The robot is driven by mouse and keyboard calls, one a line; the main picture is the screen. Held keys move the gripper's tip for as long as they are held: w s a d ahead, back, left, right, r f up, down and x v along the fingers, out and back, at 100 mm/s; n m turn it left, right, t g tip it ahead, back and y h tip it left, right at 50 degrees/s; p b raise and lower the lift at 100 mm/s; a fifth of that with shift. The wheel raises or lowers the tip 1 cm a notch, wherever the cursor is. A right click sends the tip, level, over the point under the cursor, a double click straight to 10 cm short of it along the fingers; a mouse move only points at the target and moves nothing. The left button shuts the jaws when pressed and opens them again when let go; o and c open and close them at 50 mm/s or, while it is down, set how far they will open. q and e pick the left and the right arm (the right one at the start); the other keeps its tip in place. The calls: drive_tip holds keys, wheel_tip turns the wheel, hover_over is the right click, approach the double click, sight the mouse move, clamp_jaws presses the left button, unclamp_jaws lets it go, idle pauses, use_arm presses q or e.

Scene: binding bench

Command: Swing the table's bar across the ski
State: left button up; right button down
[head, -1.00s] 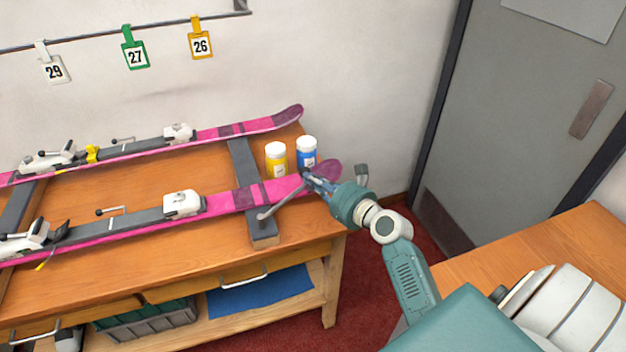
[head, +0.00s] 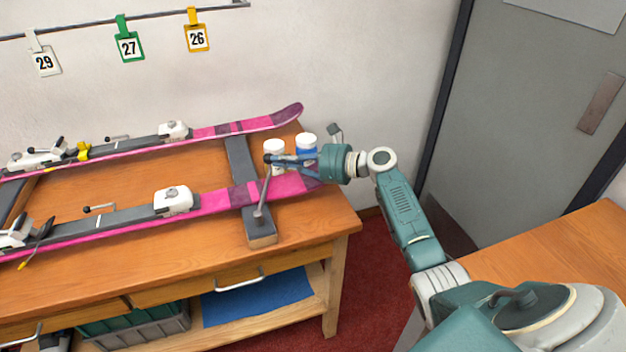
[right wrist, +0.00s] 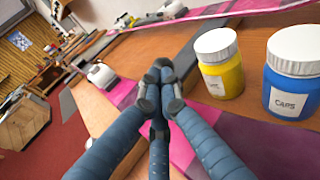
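The table's bar (head: 264,190) is a thin grey rod. It pivots on the near end of the dark cross-support (head: 262,229) and, in the head view, slants up across the near pink ski (head: 216,201) towards its far edge. My right gripper (head: 270,159) is at the bar's far end, above the table beyond the ski. In the right wrist view its blue fingers (right wrist: 160,78) are together; I see no bar between them, and contact with it is hard to make out. My left gripper is not in view.
A yellow jar (right wrist: 219,64) and a blue jar (right wrist: 292,85), both white-lidded, stand close beside the right gripper. A second pink ski (head: 260,123) lies along the back of the table. Number tags hang on the wall rail (head: 120,18).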

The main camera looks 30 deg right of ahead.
sight(269, 159)
drive_tip(key=w+a, duration=0.1)
drive_tip(key=w+a+p, duration=0.1)
drive_tip(key=shift+w+a+r+p, duration=0.2)
drive_tip(key=shift+a+r+p, duration=0.1)
drive_tip(key=shift+w+a+f+p, duration=0.2)
drive_tip(key=shift+w+a+p, duration=0.5)
drive_tip(key=shift+a, duration=0.45)
drive_tip(key=shift+w, duration=0.1)
